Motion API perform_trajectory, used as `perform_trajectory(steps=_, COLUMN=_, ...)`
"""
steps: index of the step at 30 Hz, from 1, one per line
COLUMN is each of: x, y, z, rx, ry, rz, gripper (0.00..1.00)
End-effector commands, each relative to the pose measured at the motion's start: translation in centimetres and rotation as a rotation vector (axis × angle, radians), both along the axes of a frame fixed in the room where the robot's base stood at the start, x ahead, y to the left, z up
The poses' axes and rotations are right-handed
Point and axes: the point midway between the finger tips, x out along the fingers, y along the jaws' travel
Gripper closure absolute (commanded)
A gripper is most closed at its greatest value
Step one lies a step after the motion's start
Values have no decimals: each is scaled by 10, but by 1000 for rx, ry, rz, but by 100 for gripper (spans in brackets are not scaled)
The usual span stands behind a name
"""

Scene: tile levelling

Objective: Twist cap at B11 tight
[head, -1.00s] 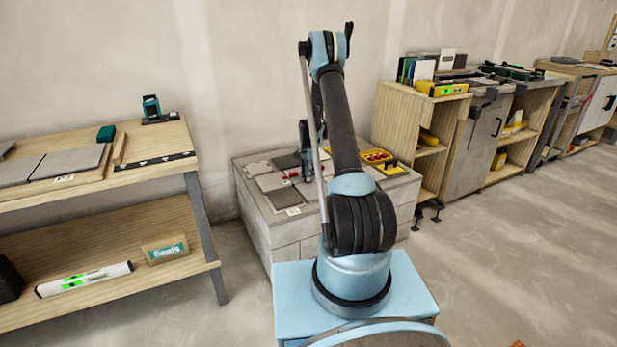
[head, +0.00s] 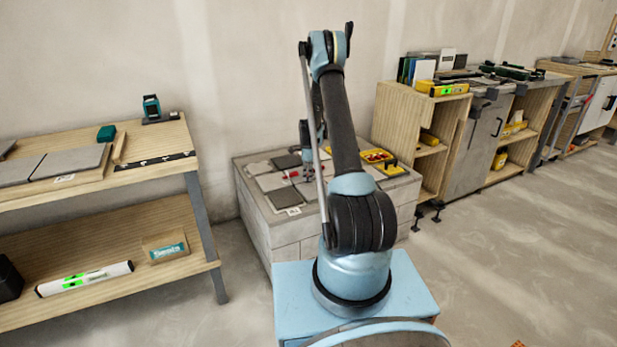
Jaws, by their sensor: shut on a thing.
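My gripper (head: 308,176) points down over the tiled top of the grey block plinth (head: 290,238), beside my arm's dark link. Its fingers are small here and partly hidden, but it is shut on a small red cap at tile level. Another red cap (head: 286,174) shows just to its left, between grey and white tiles (head: 271,182). I cannot read which cap is B11, and the held cap is largely hidden by the gripper.
A tray of red and yellow parts (head: 376,156) sits at the plinth's back right. A wooden bench (head: 150,146) with tiles stands to the left. Wooden cabinets (head: 405,112) with tools line the wall at right.

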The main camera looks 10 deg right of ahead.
Motion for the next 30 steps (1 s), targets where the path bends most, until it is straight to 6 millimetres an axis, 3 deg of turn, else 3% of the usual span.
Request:
perform_trajectory(steps=15, x=4, y=0, z=1, rx=-1, ry=-8, rz=-21, gripper=99)
perform_trajectory(steps=16, x=4, y=-1, z=1, rx=-1, ry=-8, rz=-21, gripper=73)
perform_trajectory(steps=18, x=4, y=-1, z=1, rx=0, ry=-7, rz=-21, gripper=57)
perform_trajectory(steps=19, x=4, y=-1, z=1, rx=0, ry=-7, rz=-21, gripper=54)
perform_trajectory(steps=30, x=2, y=-1, z=2, rx=-1, ry=-3, rz=-21, gripper=54)
